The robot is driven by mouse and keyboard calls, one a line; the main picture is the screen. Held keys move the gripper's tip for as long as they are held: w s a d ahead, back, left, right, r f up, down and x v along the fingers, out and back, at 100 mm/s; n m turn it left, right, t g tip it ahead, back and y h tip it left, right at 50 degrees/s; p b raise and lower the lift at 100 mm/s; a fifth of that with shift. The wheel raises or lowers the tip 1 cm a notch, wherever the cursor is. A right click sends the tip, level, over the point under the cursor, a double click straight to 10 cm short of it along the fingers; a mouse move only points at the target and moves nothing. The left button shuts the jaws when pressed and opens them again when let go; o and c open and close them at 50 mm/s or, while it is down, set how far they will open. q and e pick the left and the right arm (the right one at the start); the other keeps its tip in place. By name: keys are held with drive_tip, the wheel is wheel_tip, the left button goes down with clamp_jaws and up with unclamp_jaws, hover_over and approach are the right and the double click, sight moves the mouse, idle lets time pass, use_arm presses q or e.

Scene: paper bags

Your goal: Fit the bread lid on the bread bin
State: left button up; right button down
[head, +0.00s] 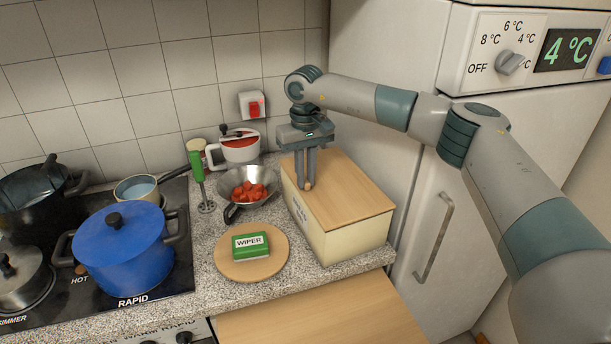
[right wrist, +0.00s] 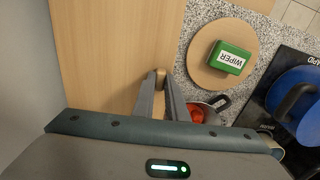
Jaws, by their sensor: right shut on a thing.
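The cream bread bin (head: 352,243) stands on the counter beside the fridge. The flat wooden bread lid (head: 345,195) lies over its top, its edges roughly in line with the walls in the head view. I cannot tell whether it is fully seated. The lid also fills much of the right wrist view (right wrist: 115,60). My right gripper (head: 307,184) points down at the lid's left side, shut on a small wooden knob (right wrist: 161,74) near that edge. The fingers hide part of the knob. My left gripper is not in view.
A blue pot (head: 122,255) stands on the hob. The fridge (head: 475,190) closes off the right.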

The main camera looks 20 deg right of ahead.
drive_tip(key=shift+f+b, duration=0.2)
drive_tip(key=shift+b, duration=0.1)
idle(0.9)
drive_tip(key=c, duration=1.2)
unclamp_jaws()
drive_tip(key=shift+r+p, duration=1.45)
drive_tip(key=shift+r, duration=2.05)
drive_tip(key=shift+f, duration=0.1)
